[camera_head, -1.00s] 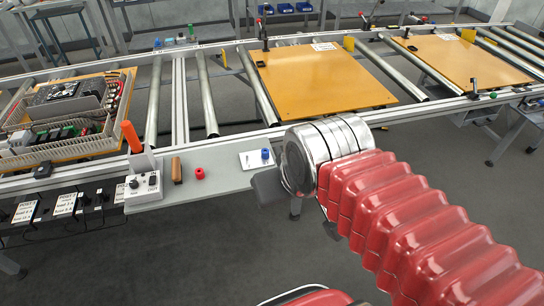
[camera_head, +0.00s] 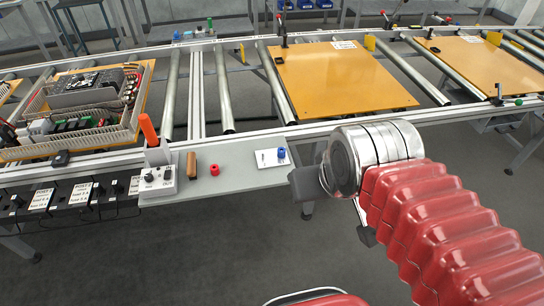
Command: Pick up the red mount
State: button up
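The red mount (camera_head: 214,169) is a small red cylinder-like piece standing on the grey shelf (camera_head: 232,181) along the front of the roller line. It lies between a brown block and a white card. My gripper (camera_head: 335,212) is at the end of my red-sleeved arm, to the right of the red mount and apart from it. Only dark parts of it show beside and below the silver wrist, which hides the rest. I cannot tell how far its fingers are apart. Nothing is seen in it.
A blue piece (camera_head: 281,153) sits on a white card (camera_head: 266,158) to the right. The shelf between is clear.

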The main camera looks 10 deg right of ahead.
aim_at(214, 168)
jog(key=u, duration=0.05)
jog(key=i, duration=1)
jog(key=z, duration=0.05)
